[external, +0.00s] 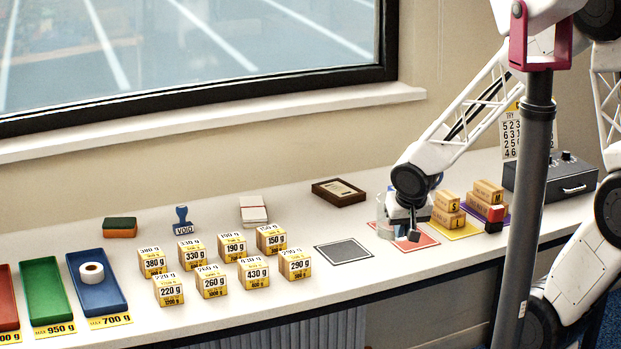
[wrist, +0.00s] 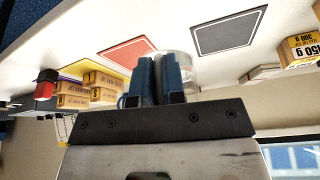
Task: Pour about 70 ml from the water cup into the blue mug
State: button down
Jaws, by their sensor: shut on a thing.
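A clear cup (external: 383,222) stands out faintly at the left side of my gripper (external: 411,232), by the red mat (external: 425,241). In the wrist view the clear cup (wrist: 184,64) shows just beyond the fingers of my gripper (wrist: 159,78). The fingers are close together, shut on what appears to be this cup; the grip point is largely hidden. The water level cannot be made out. No blue mug is clearly visible; a small blue curved edge (wrist: 122,101) beside the fingers may be part of it, but I cannot tell.
Wooden blocks (external: 448,210) and a red-and-black object (external: 495,217) stand right of the red mat. A dark square mat (external: 344,250) lies bare to its left. Several weight boxes (external: 225,281) and a blue tray (external: 98,297) are further left. A wooden frame (external: 339,192) lies behind.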

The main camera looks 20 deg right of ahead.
jog(key=shift+r, duration=0.1)
notch_tip(320, 180, up, 11)
jog(key=shift+f, duration=0.2)
jog(key=shift+w+d+r, duration=0.15)
jog(key=shift+w+d, duration=0.05)
jog(key=shift+w, duration=0.05)
jog(key=w+d+r, duration=0.2)
jog(key=w+d, duration=1.5)
jog(key=w, duration=0.2)
jog(key=w+d+f, duration=0.1)
jog(key=w+d, duration=0.4)
jog(key=d, duration=0.8)
jog(key=w+d+f, duration=0.1)
jog(key=w+d, duration=0.3)
jog(key=d, duration=0.8)
jog(key=f, duration=1.4)
jog(key=shift+w+d, duration=0.15)
jog(key=shift+d, duration=0.05)
jog(key=shift+a+r, duration=0.1)
jog(key=shift+a, duration=0.05)
